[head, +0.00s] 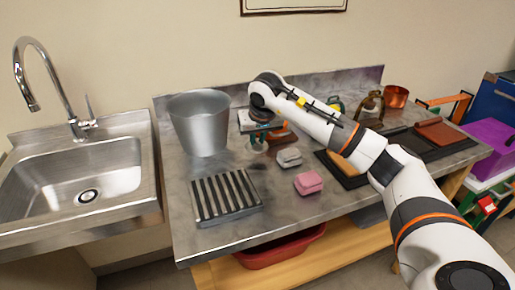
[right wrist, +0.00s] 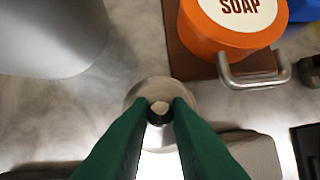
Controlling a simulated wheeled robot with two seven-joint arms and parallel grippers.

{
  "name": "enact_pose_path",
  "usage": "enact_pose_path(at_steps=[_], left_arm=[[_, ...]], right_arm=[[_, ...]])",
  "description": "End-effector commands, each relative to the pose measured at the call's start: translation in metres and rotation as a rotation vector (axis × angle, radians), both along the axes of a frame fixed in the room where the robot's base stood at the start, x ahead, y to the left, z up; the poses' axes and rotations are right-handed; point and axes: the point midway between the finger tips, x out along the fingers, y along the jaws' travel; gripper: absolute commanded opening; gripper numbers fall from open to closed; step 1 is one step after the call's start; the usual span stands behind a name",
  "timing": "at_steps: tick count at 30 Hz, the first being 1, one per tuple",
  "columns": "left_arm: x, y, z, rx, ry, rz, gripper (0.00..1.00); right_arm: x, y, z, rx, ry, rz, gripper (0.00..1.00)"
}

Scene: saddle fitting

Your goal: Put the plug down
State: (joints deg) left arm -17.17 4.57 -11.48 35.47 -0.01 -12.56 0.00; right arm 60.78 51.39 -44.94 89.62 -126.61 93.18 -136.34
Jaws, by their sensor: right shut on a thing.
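The plug (right wrist: 183,92) shows in the right wrist view as a round metal disc with a small knob at its middle. My right gripper (right wrist: 160,108) has its green fingers shut on the knob, and they hide part of the disc. In the head view my right gripper (head: 258,144) is over the grey worktop (head: 260,212), between the metal bucket and the grey block. The plug is too small to make out clearly there. I cannot tell whether it touches the worktop. My left gripper is not in view.
A metal bucket (head: 200,125) stands to the left, a slatted rack (head: 224,197) in front. A grey block (head: 289,157) and a pink block (head: 308,182) lie to the right. An orange soap container (right wrist: 232,35) is close by. The sink (head: 88,180) is far left.

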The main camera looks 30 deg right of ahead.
Motion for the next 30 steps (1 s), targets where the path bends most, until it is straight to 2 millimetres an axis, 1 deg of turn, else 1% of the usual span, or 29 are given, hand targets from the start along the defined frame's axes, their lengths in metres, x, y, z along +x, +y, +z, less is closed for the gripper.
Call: enact_pose_path(at_steps=[8,10,16,20,21,24,30], left_arm=[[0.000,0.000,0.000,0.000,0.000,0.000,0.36],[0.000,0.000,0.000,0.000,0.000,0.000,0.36],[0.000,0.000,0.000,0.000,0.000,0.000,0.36],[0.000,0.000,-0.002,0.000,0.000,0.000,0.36],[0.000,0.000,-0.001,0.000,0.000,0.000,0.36],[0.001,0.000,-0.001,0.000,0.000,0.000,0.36],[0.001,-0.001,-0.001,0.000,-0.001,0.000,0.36]], right_arm=[[-0.001,0.001,-0.035,0.001,0.003,0.001,0.00],[0.000,0.000,-0.037,0.001,0.000,0.000,0.00],[0.000,0.001,-0.037,-0.001,-0.001,0.001,0.00],[0.000,0.001,-0.041,0.000,0.000,0.001,0.00],[0.000,0.001,-0.040,0.000,0.000,0.001,0.24],[0.000,0.001,-0.040,0.000,0.001,0.001,0.39],[0.000,0.001,-0.040,0.000,0.001,0.001,0.39]])
